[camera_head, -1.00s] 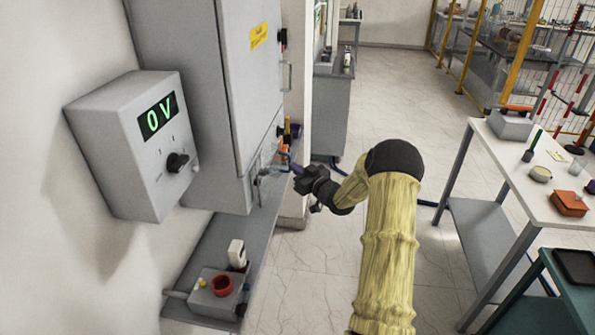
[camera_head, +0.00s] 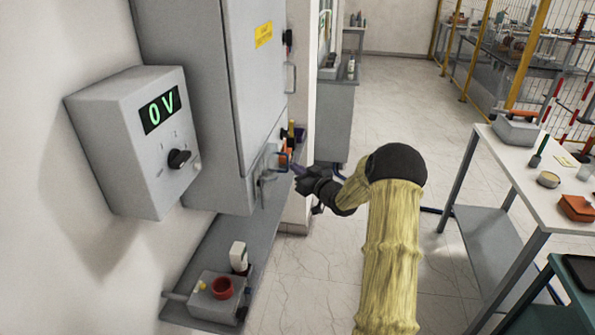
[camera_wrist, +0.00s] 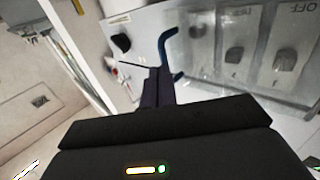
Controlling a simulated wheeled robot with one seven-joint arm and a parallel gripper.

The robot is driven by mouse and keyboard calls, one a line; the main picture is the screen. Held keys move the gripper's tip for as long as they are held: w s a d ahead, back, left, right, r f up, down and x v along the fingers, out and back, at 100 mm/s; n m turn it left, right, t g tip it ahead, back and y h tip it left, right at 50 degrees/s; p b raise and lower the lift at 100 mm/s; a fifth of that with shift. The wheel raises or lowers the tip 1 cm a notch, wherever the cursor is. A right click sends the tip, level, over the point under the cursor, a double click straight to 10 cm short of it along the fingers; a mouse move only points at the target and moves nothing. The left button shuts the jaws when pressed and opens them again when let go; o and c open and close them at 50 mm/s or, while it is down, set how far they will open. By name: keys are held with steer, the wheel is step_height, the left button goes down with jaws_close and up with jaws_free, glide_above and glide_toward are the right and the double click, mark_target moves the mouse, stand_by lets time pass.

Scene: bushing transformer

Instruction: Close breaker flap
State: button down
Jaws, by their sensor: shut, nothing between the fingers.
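The breaker flap (camera_wrist: 205,62) is a clear panel in the wrist view, with grey breaker switches showing behind or through it. A bent dark-blue handle (camera_wrist: 163,48) stands at its left edge. My gripper (camera_wrist: 157,80) is shut and empty, its dark fingertips close to the lower end of this handle. I cannot tell whether they touch. In the head view my gripper (camera_head: 297,170) is beside the lower right side of the grey cabinet (camera_head: 205,110). There the flap is small and partly hidden, so its exact angle is unclear.
A grey box (camera_head: 130,140) reading "0 V" is on the left wall. A control box with a red button (camera_head: 222,288) sits on the low shelf. A white table (camera_head: 520,165) with tools stands at right. The floor between is clear. A black knob (camera_wrist: 121,43) is left of the handle.

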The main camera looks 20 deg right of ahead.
steer(key=d+b+v, duration=0.1)
steer(key=b+v, duration=0.2)
steer(key=v, duration=0.9)
steer(key=shift+d, duration=0.45)
steer(key=shift+a, duration=0.1)
steer(key=s+a+f+m+g+h, duration=0.1)
steer(key=s+a+g+h, duration=0.15)
steer(key=a, duration=0.35)
steer(key=s+a+f+m+g+h, duration=0.1)
steer(key=s+a+f+g+h, duration=0.1)
steer(key=a+g, duration=0.25)
steer(key=s+a+f+g, duration=0.1)
steer(key=s+a+g, duration=0.2)
steer(key=s+a, duration=0.3)
steer(key=s+a+f+g, duration=0.1)
steer(key=s+a+g, duration=0.3)
steer(key=s, duration=1.2)
steer(key=a, duration=0.2)
steer(key=shift+s+a+f+m+g, duration=0.25)
steer(key=shift+a+m+g, duration=0.05)
steer(key=shift+m, duration=0.1)
steer(key=shift+w, duration=0.1)
